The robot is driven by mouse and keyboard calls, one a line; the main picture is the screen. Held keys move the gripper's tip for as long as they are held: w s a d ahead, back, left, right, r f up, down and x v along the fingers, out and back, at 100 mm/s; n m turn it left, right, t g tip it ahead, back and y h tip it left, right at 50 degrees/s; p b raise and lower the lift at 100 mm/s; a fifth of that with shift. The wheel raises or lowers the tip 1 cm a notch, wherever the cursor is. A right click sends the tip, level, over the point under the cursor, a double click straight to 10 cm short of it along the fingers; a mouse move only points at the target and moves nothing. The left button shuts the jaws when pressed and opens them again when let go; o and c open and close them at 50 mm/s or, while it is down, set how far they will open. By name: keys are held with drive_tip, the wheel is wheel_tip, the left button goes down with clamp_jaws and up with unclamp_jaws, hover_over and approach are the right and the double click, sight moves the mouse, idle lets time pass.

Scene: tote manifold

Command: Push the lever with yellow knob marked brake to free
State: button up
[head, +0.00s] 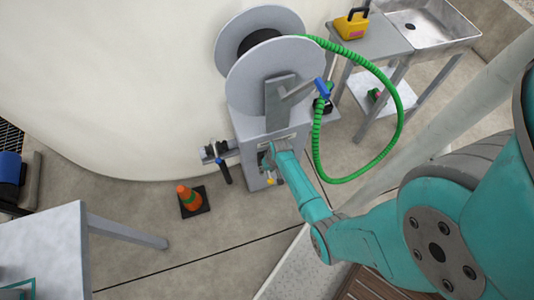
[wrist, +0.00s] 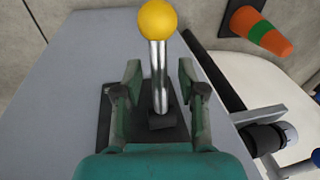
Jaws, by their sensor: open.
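The lever with the yellow knob (wrist: 157,20) stands on a dark base plate on the grey face of the reel stand in the wrist view. Its shiny metal rod (wrist: 158,75) runs between the two fingers of my gripper (wrist: 159,85). The fingers are open, one on each side of the rod, with a visible gap on both sides. The knob sits beyond the fingertips. In the head view my gripper (head: 268,158) is at the front of the reel stand (head: 251,155), and the lever is mostly hidden there. No brake or free marking is readable.
A large grey hose reel (head: 270,78) with a green hose (head: 398,105) stands above. A black-handled pipe fitting (head: 222,165) juts out left of my gripper. An orange cone (head: 188,197) stands on the floor. A grey table (head: 45,240) is at lower left.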

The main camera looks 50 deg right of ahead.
drive_tip(key=v, duration=1.2)
